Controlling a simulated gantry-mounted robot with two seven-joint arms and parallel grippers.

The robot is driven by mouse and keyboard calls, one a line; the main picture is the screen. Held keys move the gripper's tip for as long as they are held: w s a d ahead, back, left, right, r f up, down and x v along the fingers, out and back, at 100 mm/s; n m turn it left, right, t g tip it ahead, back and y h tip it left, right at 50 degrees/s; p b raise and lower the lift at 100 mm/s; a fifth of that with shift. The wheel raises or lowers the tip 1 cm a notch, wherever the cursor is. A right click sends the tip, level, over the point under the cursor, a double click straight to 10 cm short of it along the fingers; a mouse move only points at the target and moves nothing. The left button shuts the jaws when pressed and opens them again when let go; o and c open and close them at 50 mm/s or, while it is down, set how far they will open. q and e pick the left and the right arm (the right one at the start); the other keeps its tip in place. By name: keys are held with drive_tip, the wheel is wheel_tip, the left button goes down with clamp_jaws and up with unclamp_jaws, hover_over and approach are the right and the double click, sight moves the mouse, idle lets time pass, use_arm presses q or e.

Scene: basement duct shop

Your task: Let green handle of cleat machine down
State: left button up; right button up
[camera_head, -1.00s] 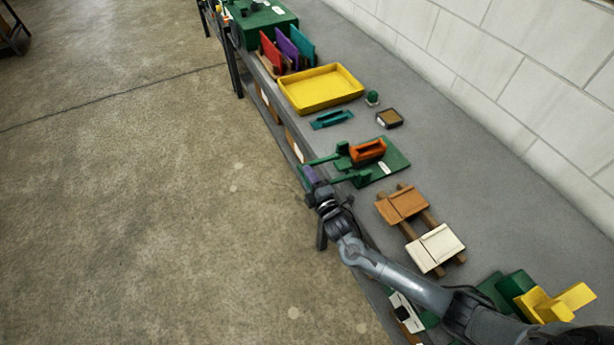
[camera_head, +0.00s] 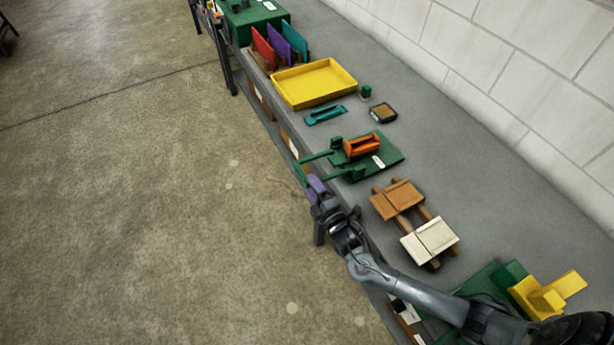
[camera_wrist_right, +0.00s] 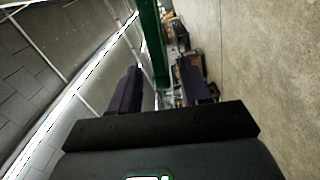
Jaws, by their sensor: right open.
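The cleat machine is a green base (camera_head: 388,160) with an orange block (camera_head: 362,145) on top, on the bench near its front edge. Its green handle (camera_head: 316,157) has two bars that stick out left past the bench edge, with a crosspiece at their outer end. My right gripper (camera_head: 315,186), with purple fingers, is just below that outer end in the head view. In the right wrist view, the gripper (camera_wrist_right: 160,75) is open and a green bar (camera_wrist_right: 152,45) shows between its fingers. I cannot tell whether they touch. My left gripper is not in view.
On the bench are a yellow tray (camera_head: 335,83), a teal piece (camera_head: 325,115), an orange-brown board (camera_head: 397,200), a cream board (camera_head: 431,240) and a yellow block (camera_head: 545,293). A block wall (camera_head: 520,70) stands behind. The floor (camera_head: 130,200) at the left is clear.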

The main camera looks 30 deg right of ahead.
drive_tip(key=shift+s+a, duration=0.15)
drive_tip(key=shift+s, duration=1.05)
drive_tip(key=shift+s+a, duration=0.1)
drive_tip(key=shift+s, duration=1.1)
